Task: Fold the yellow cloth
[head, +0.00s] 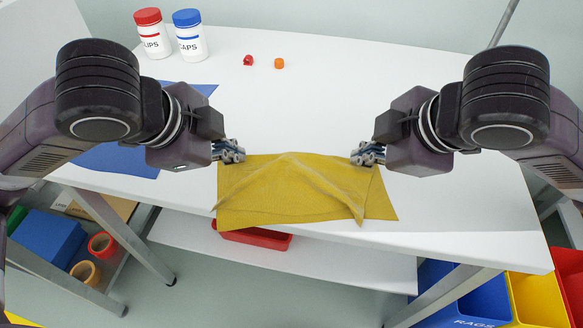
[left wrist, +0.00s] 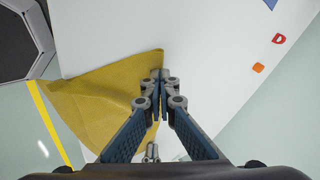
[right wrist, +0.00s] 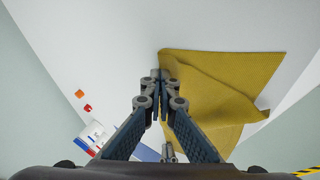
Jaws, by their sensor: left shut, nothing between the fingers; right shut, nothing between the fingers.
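The yellow cloth (head: 290,185) lies at the front edge of the white table, raised in a ridge in its middle, and its front part hangs over the edge. A folded layer with a pointed corner shows at its right. My left gripper (head: 240,155) is shut and empty at the cloth's far left corner. My right gripper (head: 358,160) is shut and empty at its far right corner. The cloth also shows in the left wrist view (left wrist: 110,100) and the right wrist view (right wrist: 225,85), beside the shut fingertips. Whether the fingertips touch it I cannot tell.
A blue cloth (head: 115,158) lies at the left, partly behind my left arm.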

